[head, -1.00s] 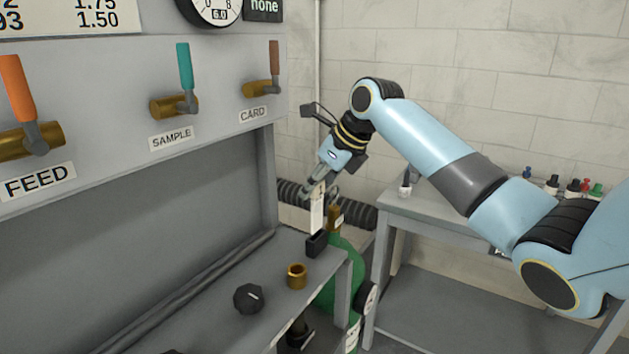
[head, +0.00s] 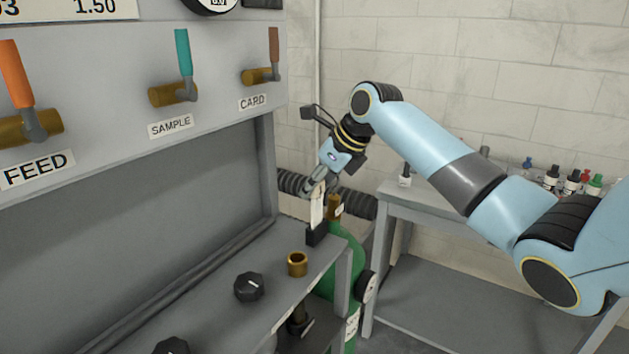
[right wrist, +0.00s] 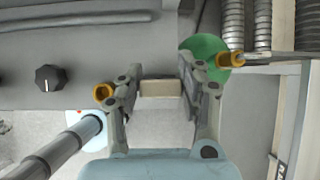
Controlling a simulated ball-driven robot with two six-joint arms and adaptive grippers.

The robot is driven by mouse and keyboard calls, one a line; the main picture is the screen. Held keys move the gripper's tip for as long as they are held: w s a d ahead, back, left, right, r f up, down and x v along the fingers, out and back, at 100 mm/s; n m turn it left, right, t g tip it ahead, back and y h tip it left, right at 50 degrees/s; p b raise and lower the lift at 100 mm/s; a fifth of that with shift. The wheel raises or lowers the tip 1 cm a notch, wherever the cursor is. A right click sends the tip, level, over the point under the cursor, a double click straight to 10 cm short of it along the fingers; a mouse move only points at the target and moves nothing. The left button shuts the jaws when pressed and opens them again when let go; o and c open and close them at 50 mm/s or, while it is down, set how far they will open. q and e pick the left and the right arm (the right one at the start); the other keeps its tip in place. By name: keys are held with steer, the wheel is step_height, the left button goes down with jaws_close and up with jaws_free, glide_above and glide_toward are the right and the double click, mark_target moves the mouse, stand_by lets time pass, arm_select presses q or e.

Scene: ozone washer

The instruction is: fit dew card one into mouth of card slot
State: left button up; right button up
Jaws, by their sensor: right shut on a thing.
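The white dew card (head: 317,207) stands about upright between the fingers of my right gripper (head: 317,187). My right gripper is shut on its upper part. The card slot (head: 316,236) is a small black block near the right end of the grey ledge. The card's lower end meets the top of the slot in the head view; I cannot tell how far it is inside. In the right wrist view the card's pale end (right wrist: 160,88) shows between the fingertips, and the slot is hidden. My left gripper is not in view.
A brass fitting (head: 297,263) and a black knob (head: 249,286) are on the ledge near the slot. A green cylinder (head: 353,262) stands just beyond its right edge. CARD (head: 262,75) and SAMPLE valves (head: 175,93) hang above. A side table (head: 410,205) carries small bottles.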

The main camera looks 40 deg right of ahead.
steer(key=shift+f, duration=1.3)
steer(key=o, duration=1.1)
steer(key=shift+s+d+r, duration=0.1)
steer(key=shift+s+r, duration=0.05)
steer(key=shift+r, duration=0.2)
steer(key=v, duration=1.1)
steer(key=shift+s, duration=0.1)
